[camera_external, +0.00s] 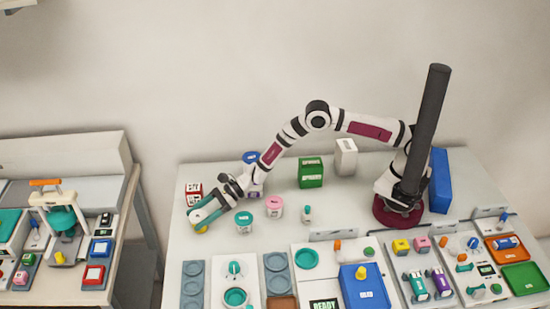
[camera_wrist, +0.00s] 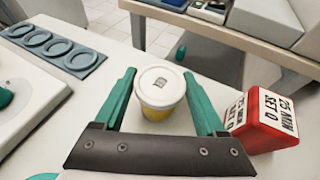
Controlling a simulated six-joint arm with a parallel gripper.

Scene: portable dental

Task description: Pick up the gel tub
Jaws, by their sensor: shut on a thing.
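A yellow tub with a white lid (camera_wrist: 160,90) stands between the teal fingers of my gripper (camera_wrist: 159,76) in the wrist view. The mark on its lid is too small to read, so I cannot tell by label that it is the gel tub. My gripper (camera_external: 200,218) is shut on this tub, low over the left end of the table. In the external view only a yellow edge of the tub (camera_external: 201,230) shows beneath the fingers. I cannot tell whether it touches the table.
A red-and-white block (camera_wrist: 262,118) stands close right of my gripper in the wrist view. Tubs with teal (camera_external: 243,219) and pink (camera_external: 274,203) lids stand nearby. A green box (camera_external: 311,172) is farther back. Blue-grey round-welled trays (camera_external: 193,284) lie near the front edge.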

